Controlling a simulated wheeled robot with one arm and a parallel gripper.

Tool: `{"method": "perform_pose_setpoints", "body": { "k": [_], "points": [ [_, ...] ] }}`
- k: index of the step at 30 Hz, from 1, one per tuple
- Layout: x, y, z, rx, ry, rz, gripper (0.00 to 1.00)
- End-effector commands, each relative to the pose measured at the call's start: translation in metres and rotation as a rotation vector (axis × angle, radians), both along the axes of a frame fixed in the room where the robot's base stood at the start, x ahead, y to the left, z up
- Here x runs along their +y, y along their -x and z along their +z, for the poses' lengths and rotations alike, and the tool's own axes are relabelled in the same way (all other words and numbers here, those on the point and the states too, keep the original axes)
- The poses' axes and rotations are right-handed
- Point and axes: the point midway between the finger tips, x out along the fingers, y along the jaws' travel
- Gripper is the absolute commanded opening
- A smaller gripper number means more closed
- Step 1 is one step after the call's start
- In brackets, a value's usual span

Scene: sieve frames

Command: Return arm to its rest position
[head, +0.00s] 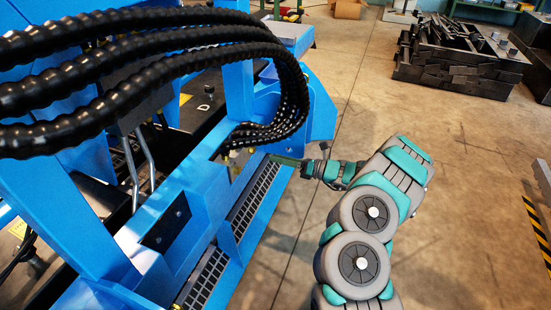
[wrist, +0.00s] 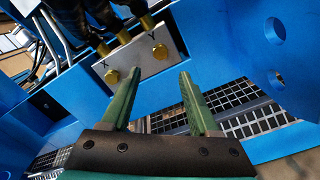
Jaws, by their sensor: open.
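My gripper (wrist: 156,100) shows in the wrist view with its two green fingers apart and nothing between them. The fingers point toward a grey metal plate (wrist: 148,58) with brass fittings on the blue machine (wrist: 225,50). I cannot tell how close the fingertips are to the plate. In the head view my grey and green arm reaches in from the lower right, and my gripper (head: 278,160) is at the machine's right side, beside a dark grille. A sieve frame (head: 256,195) with a black grid sits in the machine's side; a second one (head: 205,280) is nearer.
Thick black ribbed hoses (head: 130,60) arch over the machine and end near my gripper. Stacked dark metal parts (head: 455,60) stand on the floor at the back right. A yellow and black striped edge (head: 537,230) is at the right. The concrete floor between is clear.

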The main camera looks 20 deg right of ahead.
Motion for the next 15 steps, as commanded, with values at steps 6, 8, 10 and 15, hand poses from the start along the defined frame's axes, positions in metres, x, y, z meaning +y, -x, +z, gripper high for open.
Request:
{"method": "perform_pose_setpoints", "body": {
  "k": [6,8,10,15],
  "points": [
    [0.000,0.000,0.000,0.000,0.000,0.000,0.61],
    [0.000,0.000,0.000,-0.001,0.001,0.000,0.61],
    [0.001,0.000,0.000,-0.001,0.001,0.001,0.61],
    [0.024,0.005,0.021,-0.046,0.029,0.061,0.61]
  ]
}}
